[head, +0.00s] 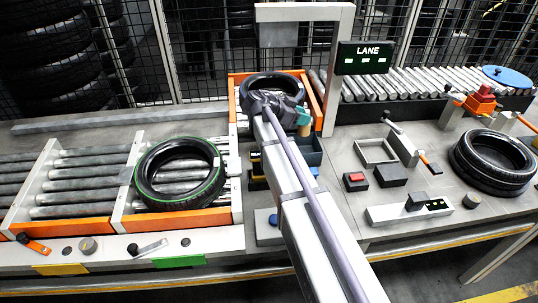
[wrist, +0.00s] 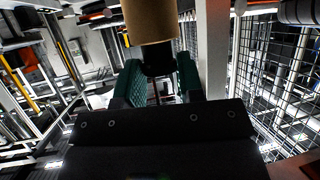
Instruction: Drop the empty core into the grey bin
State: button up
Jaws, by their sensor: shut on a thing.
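My gripper (wrist: 160,78) has green pads, shut on a brown cardboard core (wrist: 151,22) in the wrist view. The core's far end is cut off by the top of that view. In the head view my gripper (head: 296,114) is over the back of the bench, in front of the frame with the tyre. The core is mostly hidden there by my arm. A dark grey-blue bin (head: 314,152) shows just right of my arm, below the gripper in the picture. My arm hides part of it, and I cannot see its inside clearly.
A tyre with a green ring (head: 180,173) lies on the left rollers. Another tyre (head: 272,88) sits under the grey gantry (head: 329,70). Stacked tyres (head: 493,160) stand at right. A LANE sign (head: 375,58) hangs from the gantry post. An empty tray (head: 376,151) lies right of my arm.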

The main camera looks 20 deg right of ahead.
aim_at(299, 129)
jog(key=shift+d, duration=0.1)
jog(key=shift+s+d+f, duration=0.1)
jog(key=shift+d+f, duration=0.15)
jog(key=shift+d, duration=0.05)
notch_tip(299, 129, down, 6)
jog(key=b, duration=0.6)
jog(key=shift+d+r, duration=0.1)
jog(key=shift+d, duration=0.05)
jog(key=shift+r, duration=0.1)
jog(key=o, duration=1)
